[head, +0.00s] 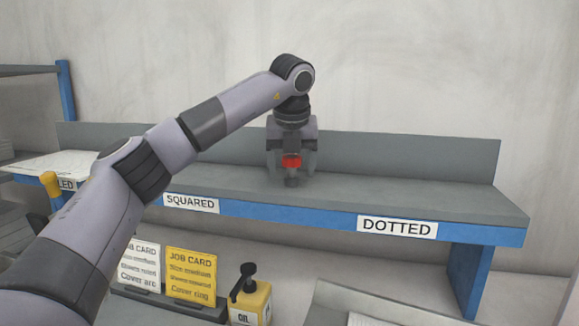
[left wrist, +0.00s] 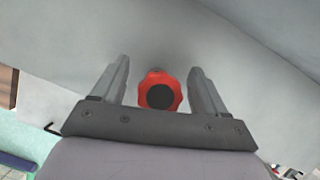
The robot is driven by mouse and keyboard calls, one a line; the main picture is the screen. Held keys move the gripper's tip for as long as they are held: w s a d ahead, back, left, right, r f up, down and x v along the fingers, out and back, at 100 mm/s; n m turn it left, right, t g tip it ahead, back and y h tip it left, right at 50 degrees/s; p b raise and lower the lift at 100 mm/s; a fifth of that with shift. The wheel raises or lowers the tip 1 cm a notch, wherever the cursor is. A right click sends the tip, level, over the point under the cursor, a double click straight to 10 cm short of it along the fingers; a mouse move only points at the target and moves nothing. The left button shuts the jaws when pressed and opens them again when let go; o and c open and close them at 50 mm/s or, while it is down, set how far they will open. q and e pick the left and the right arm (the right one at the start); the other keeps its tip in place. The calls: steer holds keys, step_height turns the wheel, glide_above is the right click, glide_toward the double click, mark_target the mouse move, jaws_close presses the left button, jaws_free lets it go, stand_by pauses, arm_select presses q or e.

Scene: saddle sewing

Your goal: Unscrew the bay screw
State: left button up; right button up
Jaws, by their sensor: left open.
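The bay screw has a red lobed knob with a dark round centre. In the head view the red knob (head: 291,161) shows at my left gripper (head: 291,172), above the grey shelf between the SQUARED and DOTTED labels. In the left wrist view the knob (left wrist: 160,92) lies between the two fingers of my left gripper (left wrist: 160,80). The fingers are open, with a gap on both sides of the knob. What the screw goes into is hidden below the knob. My right gripper is not in view.
The grey shelf (head: 400,195) has a blue front edge, a low back panel and a DOTTED label (head: 397,227). A SQUARED label (head: 191,203) is left of it. Below stand a yellow job card (head: 191,273), a white job card (head: 140,266) and an oil bottle (head: 250,302). The shelf's right part is clear.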

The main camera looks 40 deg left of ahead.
arm_select(q)
steer(key=c, duration=1.1)
steer(key=shift+s+n+g+y+p, duration=0.1)
steer(key=shift+n+g+y+p, duration=0.35)
steer(key=shift+n, duration=1.25)
steer(key=shift+c, duration=0.2)
steer(key=shift+r+n+g+y+p, duration=0.1)
steer(key=shift+n+g+y+p, duration=0.25)
steer(key=shift+n, duration=0.65)
steer(key=shift+s+a+n+g, duration=0.1)
steer(key=shift+n+g, duration=0.2)
steer(key=shift+n, duration=0.3)
steer(key=shift+n+g+p, duration=0.4)
steer(key=shift+n+p, duration=0.45)
steer(key=shift+n, duration=0.15)
steer(key=shift+s+n+g, duration=0.1)
steer(key=shift+n+g, duration=0.2)
steer(key=shift+n, duration=0.4)
